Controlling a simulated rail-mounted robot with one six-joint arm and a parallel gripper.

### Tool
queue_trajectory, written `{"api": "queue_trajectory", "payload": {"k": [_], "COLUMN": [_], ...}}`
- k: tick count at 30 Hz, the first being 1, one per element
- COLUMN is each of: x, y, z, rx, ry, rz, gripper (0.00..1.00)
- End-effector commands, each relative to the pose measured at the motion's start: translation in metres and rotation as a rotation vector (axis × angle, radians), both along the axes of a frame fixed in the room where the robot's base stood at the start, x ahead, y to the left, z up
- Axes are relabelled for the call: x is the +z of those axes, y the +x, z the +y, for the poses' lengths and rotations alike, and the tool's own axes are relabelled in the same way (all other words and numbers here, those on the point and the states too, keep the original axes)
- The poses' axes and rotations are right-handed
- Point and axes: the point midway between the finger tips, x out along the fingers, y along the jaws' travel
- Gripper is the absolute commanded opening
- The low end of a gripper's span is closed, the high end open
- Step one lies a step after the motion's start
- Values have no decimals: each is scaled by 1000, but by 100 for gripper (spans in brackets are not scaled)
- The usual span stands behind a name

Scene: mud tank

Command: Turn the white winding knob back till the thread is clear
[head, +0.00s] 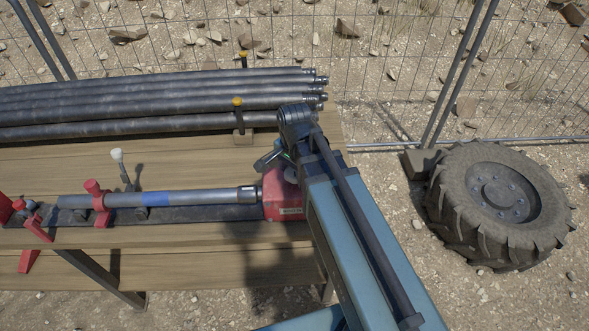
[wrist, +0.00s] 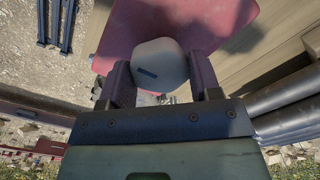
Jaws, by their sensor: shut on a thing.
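My gripper (wrist: 160,88) is shut on a pale grey-white rounded knob (wrist: 158,62), with one dark finger on each side of it. The knob sits against a red housing (wrist: 225,20) in the wrist view. In the head view the red housing (head: 283,193) stands at the right end of the bench fixture, and my arm covers part of it. A grey pipe (head: 190,197) with a blue band lies in the fixture, its collared right end at the housing. I cannot see any thread at that joint.
Several dark pipes (head: 150,100) lie at the back of the wooden bench (head: 190,163), between yellow-topped posts. A red clamp (head: 97,200) and a white-tipped lever (head: 117,155) stand left along the fixture. A large tyre (head: 500,205) lies on the ground at right, by a mesh fence.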

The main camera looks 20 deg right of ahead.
Motion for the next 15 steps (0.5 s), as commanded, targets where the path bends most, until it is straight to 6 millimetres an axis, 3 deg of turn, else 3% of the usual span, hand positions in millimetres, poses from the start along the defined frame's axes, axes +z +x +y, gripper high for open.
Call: {"api": "queue_trajectory", "payload": {"k": [15], "x": [0], "y": [0], "z": [0], "rx": [199], "ry": [0], "rz": [0], "gripper": [34]}}
